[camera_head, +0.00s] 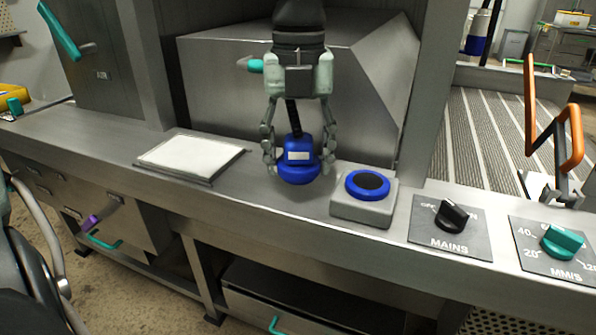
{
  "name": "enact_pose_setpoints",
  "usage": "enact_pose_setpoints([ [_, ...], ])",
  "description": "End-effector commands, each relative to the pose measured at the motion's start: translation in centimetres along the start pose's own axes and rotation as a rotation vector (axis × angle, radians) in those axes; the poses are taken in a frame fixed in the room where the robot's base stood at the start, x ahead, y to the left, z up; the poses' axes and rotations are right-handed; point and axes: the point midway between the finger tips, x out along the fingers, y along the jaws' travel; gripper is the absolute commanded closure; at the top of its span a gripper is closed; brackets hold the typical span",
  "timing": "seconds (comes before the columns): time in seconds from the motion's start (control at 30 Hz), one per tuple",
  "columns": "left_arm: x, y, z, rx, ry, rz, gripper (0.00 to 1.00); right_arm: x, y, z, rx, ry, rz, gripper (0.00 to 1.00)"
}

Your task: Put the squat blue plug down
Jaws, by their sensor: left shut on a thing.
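The squat blue plug (298,172) has a wide round base, a narrower body with a pale label and a dark top. My left gripper (299,158) comes down from above and is shut on the plug, one finger on each side. The plug is upright over the steel counter (262,200). I cannot tell whether its base touches the counter. Right of it, apart from it, a grey block (360,209) carries a blue ring (367,185) with a dark centre. My right gripper is not in view.
A white pad in a dark frame (190,157) lies left of the plug. Right of the block are a black MAINS knob (452,215) and a teal MM/S knob (562,242). A large steel housing (220,85) stands behind. Bare counter lies between pad and block.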

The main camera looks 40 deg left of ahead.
Motion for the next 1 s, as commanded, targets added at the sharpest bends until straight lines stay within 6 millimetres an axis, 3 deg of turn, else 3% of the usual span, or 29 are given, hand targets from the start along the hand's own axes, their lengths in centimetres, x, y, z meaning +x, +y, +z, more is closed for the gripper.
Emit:
enact_pose_setpoints([
  [0.2, 3.0, 0.1, -0.1, 0.000, 0.003, 0.001, 0.89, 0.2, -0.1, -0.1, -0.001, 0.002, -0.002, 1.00],
  [0.53, 3.2, 0.1, -0.1, 0.000, 0.001, 0.000, 0.89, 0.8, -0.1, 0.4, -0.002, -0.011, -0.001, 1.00],
  [0.83, 3.4, 0.1, -0.1, 0.000, 0.001, 0.000, 0.89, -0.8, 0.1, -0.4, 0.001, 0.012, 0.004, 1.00],
  [0.87, 3.4, 0.1, -0.1, 0.000, 0.002, 0.001, 0.41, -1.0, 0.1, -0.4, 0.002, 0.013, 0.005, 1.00],
  [1.0, 3.3, 0.1, -0.1, 0.000, 0.002, 0.001, 0.23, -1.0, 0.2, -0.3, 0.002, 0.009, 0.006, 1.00],
])
